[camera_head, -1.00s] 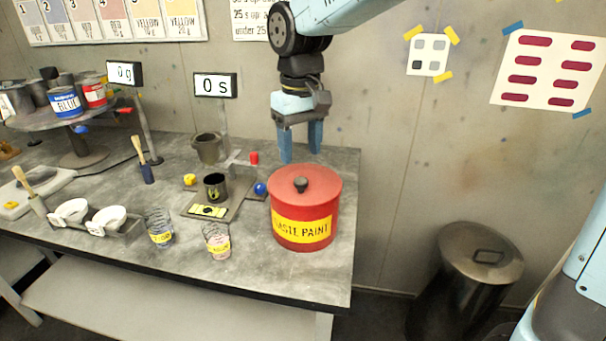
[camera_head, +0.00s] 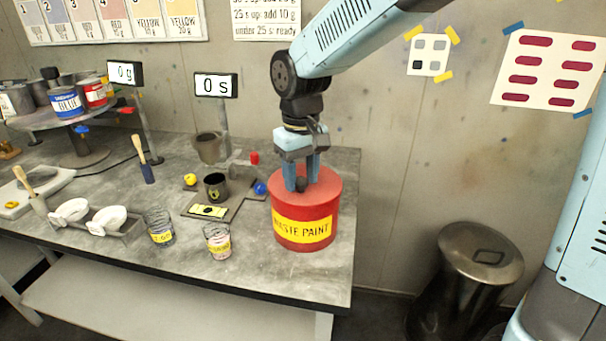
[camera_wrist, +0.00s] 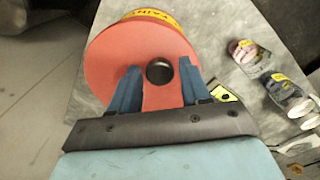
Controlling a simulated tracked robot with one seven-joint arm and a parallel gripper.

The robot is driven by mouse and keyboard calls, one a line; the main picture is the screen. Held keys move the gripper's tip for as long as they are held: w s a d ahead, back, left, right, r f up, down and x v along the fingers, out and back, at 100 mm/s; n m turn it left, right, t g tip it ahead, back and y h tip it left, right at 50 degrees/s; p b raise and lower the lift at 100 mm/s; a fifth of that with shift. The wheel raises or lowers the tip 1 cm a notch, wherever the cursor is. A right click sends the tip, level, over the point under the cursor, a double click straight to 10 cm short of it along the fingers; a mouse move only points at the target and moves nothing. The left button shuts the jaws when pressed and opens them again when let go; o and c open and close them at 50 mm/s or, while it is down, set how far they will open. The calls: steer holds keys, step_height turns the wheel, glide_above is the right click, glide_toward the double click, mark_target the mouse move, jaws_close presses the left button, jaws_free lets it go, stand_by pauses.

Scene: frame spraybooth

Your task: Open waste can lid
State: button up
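The red waste paint can (camera_head: 304,225) stands on the right end of the grey bench, with a yellow label on its front. Its red lid (camera_head: 326,184) is on the can and has a dark round knob (camera_head: 301,185). The lid (camera_wrist: 112,55) and knob (camera_wrist: 159,71) also show in the wrist view. My gripper (camera_head: 301,187) points down at the lid from above. Its two blue fingers (camera_wrist: 160,82) are apart, one on each side of the knob, with a visible gap on both sides.
Left of the can are a stand with a dark cup (camera_head: 216,187), a blue ball (camera_head: 260,188) and two labelled clear cups (camera_head: 218,240). A metal bin (camera_head: 480,255) stands on the floor at right. The wall is close behind the bench.

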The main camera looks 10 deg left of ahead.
jaws_close()
steer(key=shift+d, duration=0.15)
steer(key=shift+w+r, duration=0.1)
